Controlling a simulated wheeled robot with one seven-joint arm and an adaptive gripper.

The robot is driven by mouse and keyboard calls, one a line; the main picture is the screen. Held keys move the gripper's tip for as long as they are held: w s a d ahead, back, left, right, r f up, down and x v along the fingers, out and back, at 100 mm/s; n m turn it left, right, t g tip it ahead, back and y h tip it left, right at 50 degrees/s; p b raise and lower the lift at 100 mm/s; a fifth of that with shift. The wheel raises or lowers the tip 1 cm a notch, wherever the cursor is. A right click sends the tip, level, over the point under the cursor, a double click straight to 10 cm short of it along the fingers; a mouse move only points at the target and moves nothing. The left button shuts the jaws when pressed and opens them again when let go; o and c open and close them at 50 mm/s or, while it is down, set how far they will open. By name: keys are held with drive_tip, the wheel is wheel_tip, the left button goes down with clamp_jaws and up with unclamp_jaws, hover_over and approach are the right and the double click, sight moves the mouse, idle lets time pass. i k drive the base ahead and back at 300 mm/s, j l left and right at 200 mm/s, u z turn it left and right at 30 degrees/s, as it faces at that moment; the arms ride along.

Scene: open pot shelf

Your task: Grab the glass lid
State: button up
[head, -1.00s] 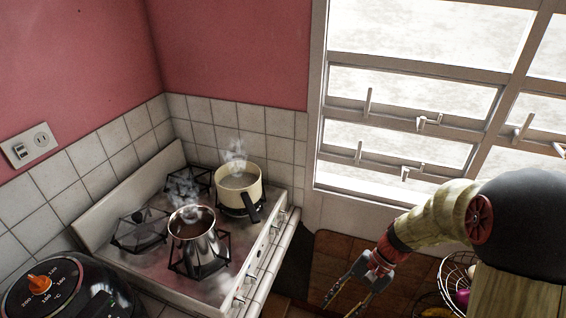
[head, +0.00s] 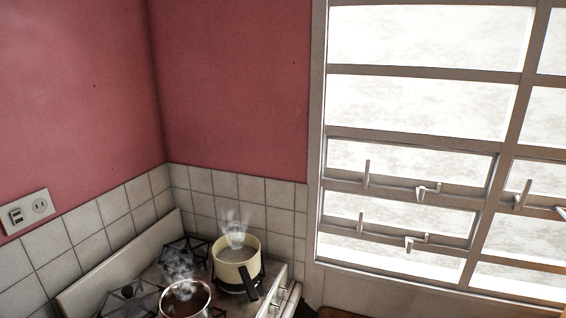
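No glass lid can be made out in the head view. A cream pot (head: 238,270) with a dark handle stands on the back right of the stove (head: 160,262) and steams. A shiny metal pot (head: 186,300) with dark reddish-brown contents steams at the bottom edge, partly cut off by the frame. Neither pot has a lid on it. My gripper is outside the view.
A tiled wall (head: 215,195) and a pink wall (head: 230,90) stand behind the stove. A window (head: 425,110) with metal latches fills the right side. A wall socket (head: 26,212) is at the left. A narrow brown strip (head: 375,312) shows at the bottom right.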

sight(133, 299)
drive_tip(key=u, duration=1.5)
drive_tip(key=i+l, duration=0.3)
drive_tip(key=l, duration=0.15)
drive_tip(key=i+l, duration=0.3)
drive_tip(key=l, duration=0.15)
drive_tip(key=i+l, duration=0.35)
drive_tip(key=l, duration=0.05)
